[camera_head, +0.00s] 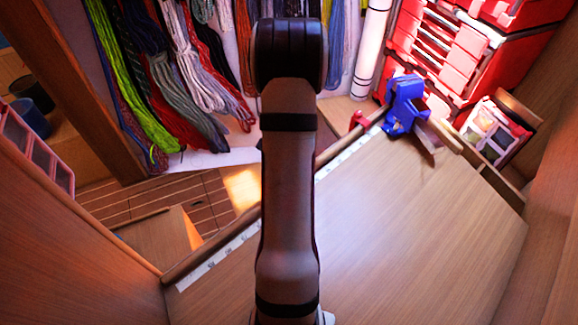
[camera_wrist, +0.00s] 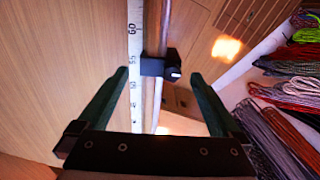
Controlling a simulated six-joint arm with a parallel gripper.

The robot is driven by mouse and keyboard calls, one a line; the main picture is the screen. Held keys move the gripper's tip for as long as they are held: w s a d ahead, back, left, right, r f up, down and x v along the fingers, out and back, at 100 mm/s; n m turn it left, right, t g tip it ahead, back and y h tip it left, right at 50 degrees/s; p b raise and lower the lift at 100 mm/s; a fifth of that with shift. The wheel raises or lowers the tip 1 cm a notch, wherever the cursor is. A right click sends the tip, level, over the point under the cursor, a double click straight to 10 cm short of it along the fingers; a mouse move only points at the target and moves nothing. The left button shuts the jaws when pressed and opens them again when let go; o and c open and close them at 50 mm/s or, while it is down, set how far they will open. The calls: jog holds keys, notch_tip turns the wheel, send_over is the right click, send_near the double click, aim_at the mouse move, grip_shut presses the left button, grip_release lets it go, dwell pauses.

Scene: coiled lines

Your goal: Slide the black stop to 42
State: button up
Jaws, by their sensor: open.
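The black stop (camera_wrist: 152,67) sits on a rod (camera_wrist: 156,30) beside a white scale strip (camera_wrist: 135,40) in the wrist view. A small pale knob shows on its right side. The stop is level with the scale a little below the 55 mark, towards 50; its exact reading is too small to tell. My gripper (camera_wrist: 159,73) is open, with one dark green finger on each side of the rod and stop. Both fingers look apart from the stop. In the head view the scale strip (camera_head: 335,166) runs along the bench edge; my arm hides the stop and gripper.
A blue vise (camera_head: 404,106) stands at the bench's far end, with a red part (camera_head: 357,120) near it. Red drawer units (camera_head: 455,45) stand behind. Coiled lines (camera_head: 185,75) hang at the back left. The wooden bench top (camera_head: 410,230) is clear.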

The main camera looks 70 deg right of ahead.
jog(key=shift+f, duration=1.2)
jog(key=shift+c, duration=0.3)
grip_shut()
